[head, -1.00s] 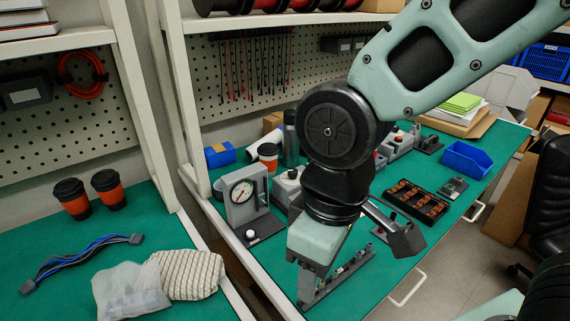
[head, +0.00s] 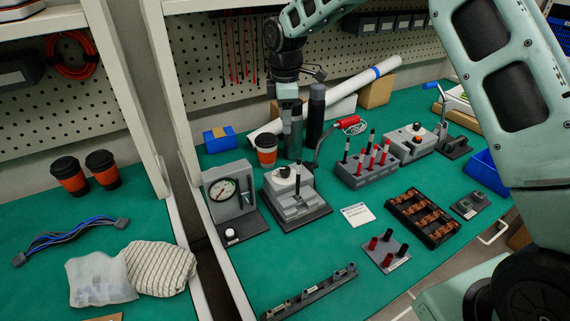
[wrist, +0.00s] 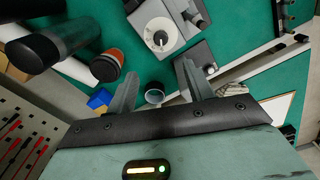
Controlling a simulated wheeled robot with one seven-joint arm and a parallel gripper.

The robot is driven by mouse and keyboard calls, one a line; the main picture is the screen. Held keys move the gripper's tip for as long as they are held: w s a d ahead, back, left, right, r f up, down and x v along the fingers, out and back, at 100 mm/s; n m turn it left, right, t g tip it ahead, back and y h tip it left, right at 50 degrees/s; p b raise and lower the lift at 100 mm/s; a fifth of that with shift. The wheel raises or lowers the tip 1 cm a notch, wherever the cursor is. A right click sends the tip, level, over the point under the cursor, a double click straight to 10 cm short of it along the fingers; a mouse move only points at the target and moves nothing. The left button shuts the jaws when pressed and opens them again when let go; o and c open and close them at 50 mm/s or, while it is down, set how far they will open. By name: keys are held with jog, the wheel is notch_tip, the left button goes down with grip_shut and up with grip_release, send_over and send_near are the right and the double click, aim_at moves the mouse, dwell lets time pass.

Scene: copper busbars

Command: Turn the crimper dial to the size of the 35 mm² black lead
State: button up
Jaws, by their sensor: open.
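The crimper (head: 297,205) is a grey block on a dark base, with a white round dial (head: 285,171) on top. The dial also shows in the wrist view (wrist: 159,34), with a dark knob at its middle; its size marks are too small to read. Black and red leads stand upright in a grey rack (head: 366,175) right of the crimper; I cannot read which is 35 mm².
A dial gauge stand (head: 232,200) is left of the crimper. An orange cup (head: 266,150) and a tall black cylinder (head: 316,112) stand behind it. A red-handled lever (head: 346,122) rises nearby. A white card (head: 357,214) lies on the right.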

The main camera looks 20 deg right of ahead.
aim_at(285, 168)
notch_tip(285, 168, down, 16)
jog(key=p, duration=0.2)
jog(key=shift+p, duration=0.3)
jog(key=c, duration=1)
